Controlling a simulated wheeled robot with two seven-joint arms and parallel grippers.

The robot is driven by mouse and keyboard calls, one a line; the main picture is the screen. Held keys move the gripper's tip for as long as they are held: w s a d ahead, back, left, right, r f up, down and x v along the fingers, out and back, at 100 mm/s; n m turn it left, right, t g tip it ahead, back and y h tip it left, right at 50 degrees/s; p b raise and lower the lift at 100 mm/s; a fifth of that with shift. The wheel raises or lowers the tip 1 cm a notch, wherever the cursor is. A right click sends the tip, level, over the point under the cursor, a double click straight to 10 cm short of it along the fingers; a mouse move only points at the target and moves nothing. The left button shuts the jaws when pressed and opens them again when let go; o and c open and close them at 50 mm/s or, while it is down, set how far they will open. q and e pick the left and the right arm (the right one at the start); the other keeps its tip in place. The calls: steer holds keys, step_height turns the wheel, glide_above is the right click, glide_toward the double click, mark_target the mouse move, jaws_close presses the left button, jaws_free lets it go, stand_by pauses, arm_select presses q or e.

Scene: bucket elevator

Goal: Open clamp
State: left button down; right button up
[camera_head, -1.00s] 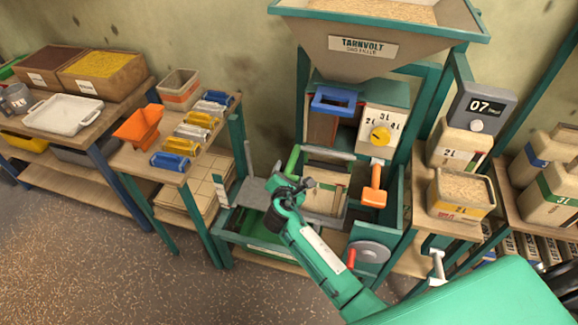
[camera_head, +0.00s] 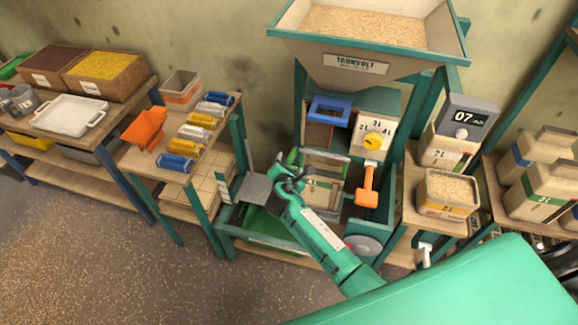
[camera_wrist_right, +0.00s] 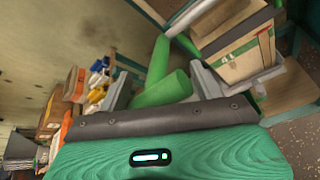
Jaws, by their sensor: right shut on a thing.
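The clamp is a green lever (camera_head: 291,157) with a grey bar (camera_head: 326,155) across the top of the beige box (camera_head: 325,187) under the hopper machine. My right gripper (camera_head: 284,178) is at the left of this box, and its fingertips are partly hidden by the wrist. In the right wrist view the green lever (camera_wrist_right: 165,88) lies between the two grey fingers, which are shut on it. The box, with a green stripe, also shows there (camera_wrist_right: 238,55), just right of the fingers. My left gripper is not in view.
The hopper (camera_head: 370,62) stands above, with a blue frame (camera_head: 330,110), a dial box (camera_head: 375,133) and an orange handle (camera_head: 367,185). A side table holds an orange scoop (camera_head: 146,128) and several coloured rolls. A grain-filled box (camera_head: 448,190) stands at the right.

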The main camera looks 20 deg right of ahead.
steer(key=shift+w+a+r, duration=0.1)
steer(key=shift+a+r, duration=0.05)
steer(key=shift+r, duration=0.1)
steer(key=o, duration=1.3)
steer(key=shift+c, duration=0.2)
steer(key=shift+a, duration=0.15)
steer(key=shift+s, duration=0.35)
steer(key=b+v, duration=0.3)
steer(key=v, duration=1)
steer(key=shift+a, duration=0.15)
steer(key=shift+r, duration=0.1)
